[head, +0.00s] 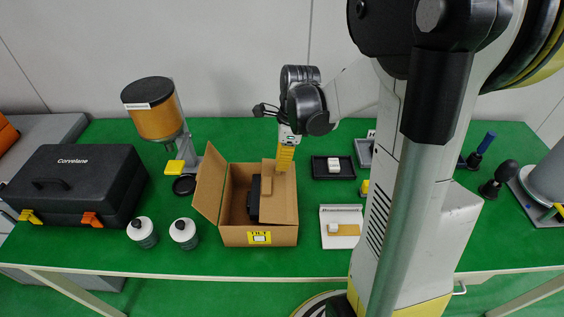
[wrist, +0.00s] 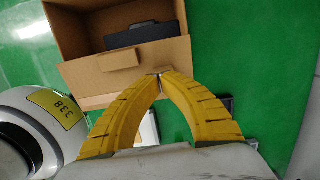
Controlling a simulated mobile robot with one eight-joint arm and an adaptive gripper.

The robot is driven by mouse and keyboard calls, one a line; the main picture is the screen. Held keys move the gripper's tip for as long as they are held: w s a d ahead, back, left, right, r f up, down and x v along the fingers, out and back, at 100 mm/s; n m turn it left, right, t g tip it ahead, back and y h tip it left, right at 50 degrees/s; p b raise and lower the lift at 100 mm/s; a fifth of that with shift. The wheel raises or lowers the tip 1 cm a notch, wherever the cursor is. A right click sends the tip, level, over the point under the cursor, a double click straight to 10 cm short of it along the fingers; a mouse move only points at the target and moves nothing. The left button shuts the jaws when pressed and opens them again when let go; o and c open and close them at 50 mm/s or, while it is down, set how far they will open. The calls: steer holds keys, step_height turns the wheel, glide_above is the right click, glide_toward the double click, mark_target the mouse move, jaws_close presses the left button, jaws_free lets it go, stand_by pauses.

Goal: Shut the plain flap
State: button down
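A cardboard box (head: 259,236) stands open on the green table. Its plain flap (head: 209,182) stands up and leans outward on the left side. The right flap (head: 284,205) has a small raised cardboard piece on it and leans over the right part of the opening; it also shows in the wrist view (wrist: 85,72). A dark case (head: 253,199) lies inside the box, partly hidden by this flap. My gripper (head: 283,171) is at the box's back right corner, pointing down. In the wrist view its yellow fingertips (wrist: 159,75) meet close to the right flap's edge, with nothing seen between them.
Green table shows bare in front of the box.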

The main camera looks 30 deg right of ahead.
steer(key=shift+w+a+f+b, duration=0.1)
steer(key=shift+a+f+b, duration=0.1)
steer(key=shift+f, duration=0.2)
steer(key=shift+w+a+f+b, duration=0.1)
steer(key=shift+a+f+b, duration=0.1)
steer(key=shift+f, duration=0.2)
steer(key=shift+d, duration=0.1)
steer(key=shift+r, duration=0.2)
steer(key=shift+r+p, duration=0.6)
steer(key=shift+p, duration=0.1)
step_height(320, 180, up, 14)
steer(key=p, duration=0.6)
